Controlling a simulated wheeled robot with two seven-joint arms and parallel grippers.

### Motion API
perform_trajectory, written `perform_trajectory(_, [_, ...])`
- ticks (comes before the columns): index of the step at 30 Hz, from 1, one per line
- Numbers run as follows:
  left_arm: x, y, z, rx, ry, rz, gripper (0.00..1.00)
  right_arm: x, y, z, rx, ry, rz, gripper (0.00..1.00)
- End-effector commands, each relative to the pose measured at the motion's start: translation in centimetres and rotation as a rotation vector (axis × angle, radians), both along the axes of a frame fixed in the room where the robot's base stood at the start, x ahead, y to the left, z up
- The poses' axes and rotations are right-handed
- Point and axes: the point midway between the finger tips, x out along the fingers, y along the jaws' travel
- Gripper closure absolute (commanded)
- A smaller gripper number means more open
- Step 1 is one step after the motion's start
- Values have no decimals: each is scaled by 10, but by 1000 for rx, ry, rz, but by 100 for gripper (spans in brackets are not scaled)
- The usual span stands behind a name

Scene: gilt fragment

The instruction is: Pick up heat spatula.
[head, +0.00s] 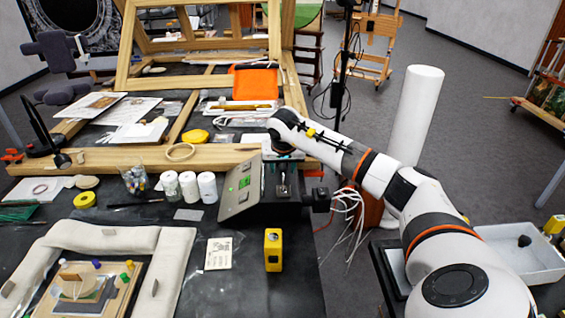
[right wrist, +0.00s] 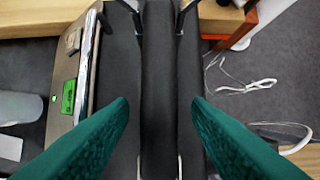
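The heat spatula is most likely the thick black handle (right wrist: 160,90) that runs up the middle of the right wrist view. It lies beside a grey control unit with a green display (right wrist: 69,97). The unit also shows in the head view (head: 240,187), tilted, at the table's right edge. My right gripper (right wrist: 160,108) is open, with one green finger on each side of the handle and gaps between. In the head view my right arm reaches over the unit's dark base, and its gripper is mostly hidden there. My left gripper is not in view.
White bottles (head: 189,187) stand left of the unit. A yellow block-shaped device (head: 273,250) stands in front of it. A wooden frame (head: 200,155) lies behind. White cables (head: 348,205) hang off the right edge. A padded cushion (head: 160,275) surrounds a small board at front left.

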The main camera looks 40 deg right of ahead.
Motion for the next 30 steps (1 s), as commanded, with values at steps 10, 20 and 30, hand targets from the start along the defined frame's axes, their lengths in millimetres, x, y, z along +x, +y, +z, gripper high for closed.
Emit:
perform_trajectory(10, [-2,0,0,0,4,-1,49,0,0,1,-1,-1,0,100])
perform_trajectory(20, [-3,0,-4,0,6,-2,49,1,0,13,-2,-5,1,100])
perform_trajectory(30, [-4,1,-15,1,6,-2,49,1,0,79,-2,-5,0,100])
